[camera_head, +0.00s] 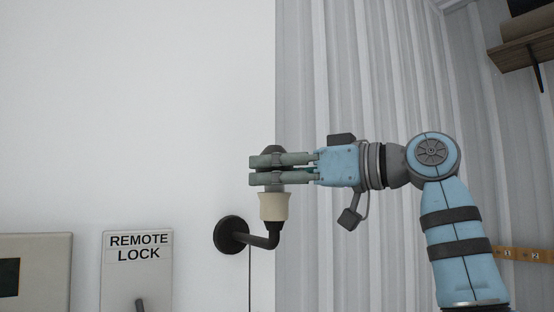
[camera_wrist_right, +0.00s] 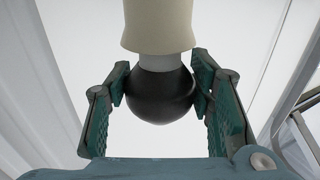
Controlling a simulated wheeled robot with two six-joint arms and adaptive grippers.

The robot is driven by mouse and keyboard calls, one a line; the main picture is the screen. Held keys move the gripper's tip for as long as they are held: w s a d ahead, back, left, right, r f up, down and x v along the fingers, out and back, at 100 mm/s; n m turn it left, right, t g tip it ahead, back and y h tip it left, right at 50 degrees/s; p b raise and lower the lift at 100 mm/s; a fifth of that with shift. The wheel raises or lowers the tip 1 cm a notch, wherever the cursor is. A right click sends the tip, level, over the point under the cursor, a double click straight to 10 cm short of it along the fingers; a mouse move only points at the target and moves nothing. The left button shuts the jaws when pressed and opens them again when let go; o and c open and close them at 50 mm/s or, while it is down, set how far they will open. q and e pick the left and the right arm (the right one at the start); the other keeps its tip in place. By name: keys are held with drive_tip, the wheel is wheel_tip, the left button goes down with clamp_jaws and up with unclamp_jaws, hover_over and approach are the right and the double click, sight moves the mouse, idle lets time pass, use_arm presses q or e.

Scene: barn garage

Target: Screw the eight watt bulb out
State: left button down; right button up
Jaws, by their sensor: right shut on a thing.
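My right gripper (camera_head: 277,169) reaches in from the right and is shut on a dark, rounded bulb (camera_head: 272,149). The bulb sits above a cream socket (camera_head: 273,206) on a dark wall bracket. In the right wrist view the dark bulb (camera_wrist_right: 160,95) lies between the two green-padded fingers of the gripper (camera_wrist_right: 160,88). Its grey neck meets the cream socket (camera_wrist_right: 158,24); I cannot tell how deep its thread sits. No watt marking is readable. My left gripper is not in view.
The black bracket (camera_head: 262,240) comes out from a round plate on the white wall. A "REMOTE LOCK" panel (camera_head: 138,275) with a lever is at lower left, beside another box (camera_head: 45,270). A wooden shelf (camera_head: 525,50) is at upper right. The upper left wall is bare.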

drive_tip(key=shift+r+n+g+y+p, duration=0.15)
drive_tip(key=shift+n+g+y+p, duration=0.9)
drive_tip(key=shift+p, duration=1.45)
drive_tip(key=shift+n+g, duration=0.75)
drive_tip(key=shift+g, duration=0.8)
drive_tip(key=o, duration=0.8)
drive_tip(key=shift+o, duration=0.2)
